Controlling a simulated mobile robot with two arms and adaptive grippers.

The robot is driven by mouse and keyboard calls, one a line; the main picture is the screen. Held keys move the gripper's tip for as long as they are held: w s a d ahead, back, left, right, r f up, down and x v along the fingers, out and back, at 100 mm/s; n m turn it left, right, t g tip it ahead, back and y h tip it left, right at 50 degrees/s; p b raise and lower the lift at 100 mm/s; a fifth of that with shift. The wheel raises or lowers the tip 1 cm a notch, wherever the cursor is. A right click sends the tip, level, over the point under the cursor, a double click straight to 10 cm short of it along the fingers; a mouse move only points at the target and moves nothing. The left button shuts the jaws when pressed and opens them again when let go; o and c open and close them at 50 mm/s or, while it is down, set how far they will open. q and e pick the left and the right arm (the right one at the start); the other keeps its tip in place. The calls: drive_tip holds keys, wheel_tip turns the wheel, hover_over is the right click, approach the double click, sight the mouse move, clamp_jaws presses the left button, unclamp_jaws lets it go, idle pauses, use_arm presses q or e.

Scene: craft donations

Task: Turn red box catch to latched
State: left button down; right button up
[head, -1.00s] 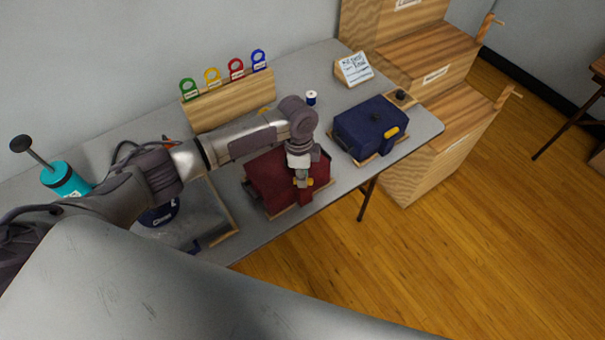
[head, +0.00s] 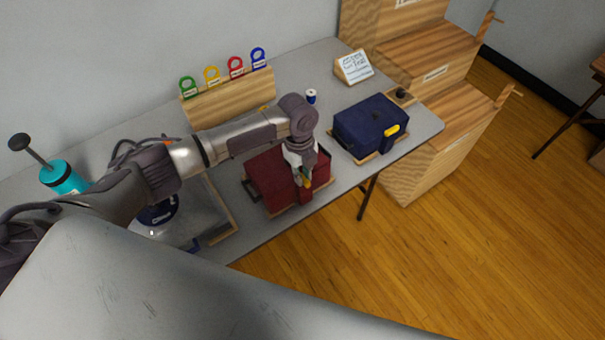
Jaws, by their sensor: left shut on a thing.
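The red box (head: 272,180) sits on a wooden base near the front edge of the grey table, with a dark handle at its left end. My left gripper (head: 304,180) reaches over the box from above. It is shut on the red box catch (head: 306,192) at the box's front right. My right gripper is not in view.
A blue box (head: 365,122) with a yellow catch stands to the right. A wooden rack (head: 228,98) with several coloured tags is behind. A sign (head: 353,67), a small spool (head: 311,97) and a teal pump (head: 62,177) also stand on the table (head: 300,70).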

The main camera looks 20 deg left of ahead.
use_arm(q)
drive_tip(key=shift+m, duration=0.4)
drive_tip(key=c, duration=1.1)
unclamp_jaws()
drive_tip(key=r, duration=0.8)
drive_tip(key=a+r, duration=0.1)
drive_tip(key=r, duration=0.3)
drive_tip(key=shift+w, duration=0.35)
